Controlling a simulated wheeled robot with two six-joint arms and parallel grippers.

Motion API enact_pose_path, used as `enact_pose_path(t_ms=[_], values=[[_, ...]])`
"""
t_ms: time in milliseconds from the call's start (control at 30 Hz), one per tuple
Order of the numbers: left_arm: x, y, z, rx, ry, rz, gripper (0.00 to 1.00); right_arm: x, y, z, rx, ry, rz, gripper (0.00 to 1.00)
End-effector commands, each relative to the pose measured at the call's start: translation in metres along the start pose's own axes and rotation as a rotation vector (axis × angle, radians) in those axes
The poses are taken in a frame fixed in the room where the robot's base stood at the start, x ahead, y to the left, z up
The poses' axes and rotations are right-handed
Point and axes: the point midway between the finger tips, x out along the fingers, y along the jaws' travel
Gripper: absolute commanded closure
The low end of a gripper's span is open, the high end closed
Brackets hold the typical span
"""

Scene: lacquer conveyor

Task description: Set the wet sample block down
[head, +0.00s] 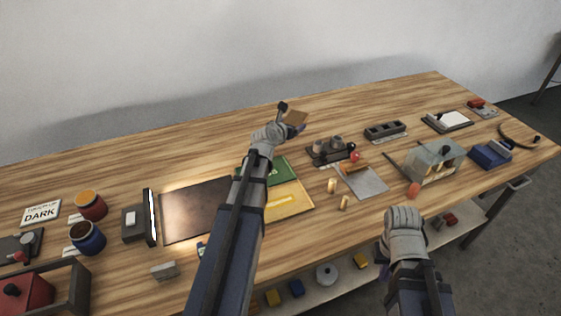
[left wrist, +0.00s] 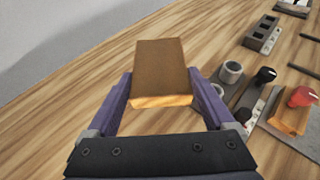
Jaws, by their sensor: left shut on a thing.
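The sample block (head: 297,117) is a small orange-brown slab with a darker brown face. My left gripper (head: 287,122) is shut on it and holds it over the far middle of the table. In the left wrist view the block (left wrist: 161,68) sits between the purple fingers of my left gripper (left wrist: 162,100), brown face up and paler orange edge towards me. I cannot tell how high it is above the wood. My right gripper (head: 403,218) is near the table's front edge, and its fingers do not show clearly.
A green mat (head: 278,170) and a yellow mat (head: 290,200) lie beneath my left arm, beside a dark panel (head: 195,209). A dark holder with grey cups (head: 327,148) stands right of the block. The wood (head: 215,150) behind the panel is clear.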

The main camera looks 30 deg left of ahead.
Motion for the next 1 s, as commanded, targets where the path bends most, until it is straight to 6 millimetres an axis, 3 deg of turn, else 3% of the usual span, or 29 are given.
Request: enact_pose_path(t_ms=[400, 767, 1000], values=[[0.021, -0.001, -0.052, 0.001, 0.000, -0.002, 0.74, 0.056, -0.005, -0.003, -0.001, 0.000, 0.000, 1.00], [0.025, -0.001, -0.061, 0.001, 0.000, -0.003, 0.74, 0.066, -0.006, -0.004, -0.001, 0.000, 0.000, 1.00], [0.036, -0.001, -0.088, 0.001, 0.000, -0.003, 0.74, 0.094, -0.009, -0.005, -0.001, 0.000, 0.000, 1.00]])
